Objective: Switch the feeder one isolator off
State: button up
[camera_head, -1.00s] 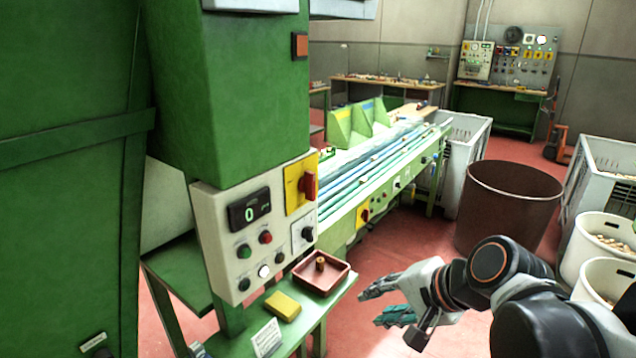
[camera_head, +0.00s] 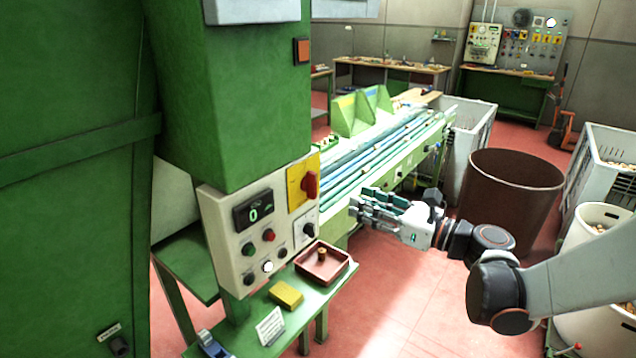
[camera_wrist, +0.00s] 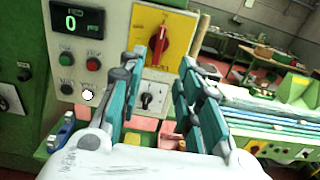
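A rotary isolator with a red handle (camera_head: 311,184) on a yellow plate (camera_head: 296,187) is on the right side of the white control panel (camera_head: 227,235). I cannot read a label that names it.
Below the panel, a green shelf holds a red-brown tray (camera_head: 342,277), a yellow block (camera_head: 286,294) and a small card (camera_head: 270,326). A green conveyor (camera_head: 385,160) runs behind my gripper. A brown drum (camera_head: 510,205) stands to the right. Red floor is clear in front.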

aim_at(316, 184)
jog(key=b+x, duration=0.1)
jog(key=x, duration=1.2)
jog(key=shift+c, duration=0.3)
grip_shut()
